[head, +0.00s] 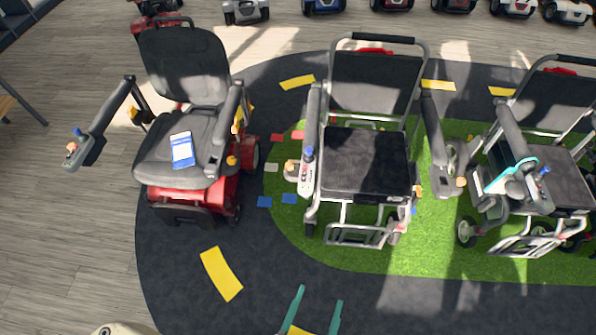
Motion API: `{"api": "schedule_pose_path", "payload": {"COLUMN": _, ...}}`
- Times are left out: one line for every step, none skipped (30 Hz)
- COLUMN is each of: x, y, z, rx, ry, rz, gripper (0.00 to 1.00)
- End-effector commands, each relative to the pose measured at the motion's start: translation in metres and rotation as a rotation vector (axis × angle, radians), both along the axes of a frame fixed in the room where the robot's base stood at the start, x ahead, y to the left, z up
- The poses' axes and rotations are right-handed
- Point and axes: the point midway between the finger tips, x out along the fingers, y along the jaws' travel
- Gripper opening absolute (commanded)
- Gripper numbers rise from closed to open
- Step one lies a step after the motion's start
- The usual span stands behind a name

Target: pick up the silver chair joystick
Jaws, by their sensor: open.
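A silver-framed wheelchair (372,232) with a black seat stands at the centre. Its joystick unit (307,172), pale with a blue-topped stick, sits at the front of the left armrest. Another silver-framed chair (540,242) at the right has a joystick (543,173) with a blue top beside a teal-edged part; the frames do not settle which chair is meant. My gripper (319,295) shows two teal fingers at the bottom edge. It is open and empty, in front of the central chair and apart from it.
A red power chair (195,195) stands left, with a blue-and-white card (182,150) on its seat and a controller (84,148) on its armrest. Several scooters line the back. Dark floor with yellow marks (221,273) is clear in front; green turf (285,222) lies under the chairs.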

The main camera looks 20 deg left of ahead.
Motion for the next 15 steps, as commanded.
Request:
{"api": "schedule_pose_path", "payload": {"x": 0.014, "y": 0.005, "z": -0.011, "rx": 0.007, "ry": -0.001, "rz": 0.004, "gripper": 0.66}}
{"api": "schedule_pose_path", "payload": {"x": 0.021, "y": 0.009, "z": -0.018, "rx": 0.012, "ry": 0.003, "rz": 0.007, "gripper": 0.66}}
{"api": "schedule_pose_path", "payload": {"x": 0.033, "y": 0.014, "z": -0.028, "rx": 0.019, "ry": 0.009, "rz": 0.013, "gripper": 0.66}}
{"api": "schedule_pose_path", "payload": {"x": 0.041, "y": 0.018, "z": -0.035, "rx": 0.023, "ry": 0.012, "rz": 0.017, "gripper": 0.66}}
{"api": "schedule_pose_path", "payload": {"x": 0.05, "y": 0.023, "z": -0.042, "rx": 0.027, "ry": 0.018, "rz": 0.022, "gripper": 0.66}}
{"api": "schedule_pose_path", "payload": {"x": 0.062, "y": 0.029, "z": -0.051, "rx": 0.031, "ry": 0.024, "rz": 0.03, "gripper": 0.66}}
{"api": "schedule_pose_path", "payload": {"x": 0.072, "y": 0.033, "z": -0.056, "rx": 0.035, "ry": 0.028, "rz": 0.036, "gripper": 0.66}}
{"api": "schedule_pose_path", "payload": {"x": 0.081, "y": 0.038, "z": -0.063, "rx": 0.036, "ry": 0.033, "rz": 0.043, "gripper": 0.66}}
{"api": "schedule_pose_path", "payload": {"x": 0.094, "y": 0.044, "z": -0.07, "rx": 0.04, "ry": 0.039, "rz": 0.052, "gripper": 0.66}}
{"api": "schedule_pose_path", "payload": {"x": 0.104, "y": 0.049, "z": -0.075, "rx": 0.042, "ry": 0.043, "rz": 0.06, "gripper": 0.66}}
{"api": "schedule_pose_path", "payload": {"x": 0.114, "y": 0.054, "z": -0.08, "rx": 0.044, "ry": 0.047, "rz": 0.068, "gripper": 0.66}}
{"api": "schedule_pose_path", "payload": {"x": 0.128, "y": 0.06, "z": -0.086, "rx": 0.045, "ry": 0.054, "rz": 0.079, "gripper": 0.66}}
{"api": "schedule_pose_path", "payload": {"x": 0.138, "y": 0.066, "z": -0.09, "rx": 0.046, "ry": 0.059, "rz": 0.088, "gripper": 0.66}}
{"api": "schedule_pose_path", "payload": {"x": 0.149, "y": 0.071, "z": -0.094, "rx": 0.046, "ry": 0.062, "rz": 0.098, "gripper": 0.66}}
{"api": "schedule_pose_path", "payload": {"x": 0.163, "y": 0.078, "z": -0.098, "rx": 0.044, "ry": 0.069, "rz": 0.111, "gripper": 0.66}}
